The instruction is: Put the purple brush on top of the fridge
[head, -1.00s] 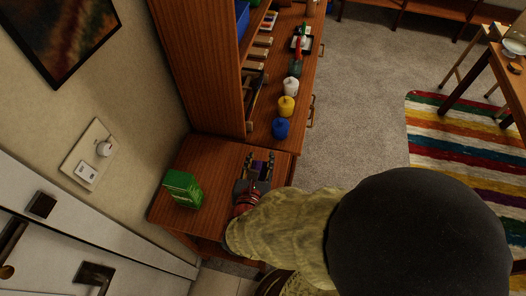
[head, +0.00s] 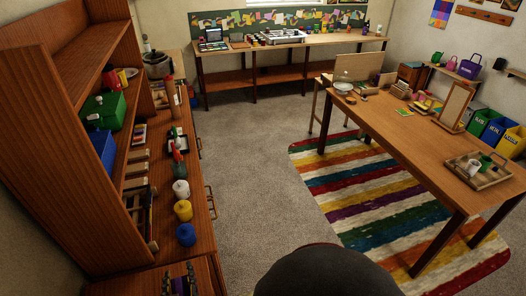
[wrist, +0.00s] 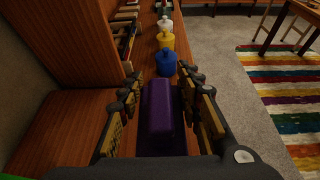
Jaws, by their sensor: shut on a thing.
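The purple brush (wrist: 158,112) shows in the wrist view as a purple block between the two fingers of my gripper (wrist: 163,110). My gripper is shut on it, with a finger along each side. In the head view, the fingertips of my gripper (head: 179,284) show at the bottom edge, over a wooden top (head: 125,285), with a bit of purple between them. I cannot tell whether the brush touches that top. No fridge can be made out in either current view.
Blue (head: 186,235), yellow (head: 183,210) and white (head: 181,189) jars stand in a row on the long counter just beyond my gripper. A tall wooden shelf (head: 70,215) rises at left. Carpet (head: 245,160) is clear between the counter and the table (head: 425,135).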

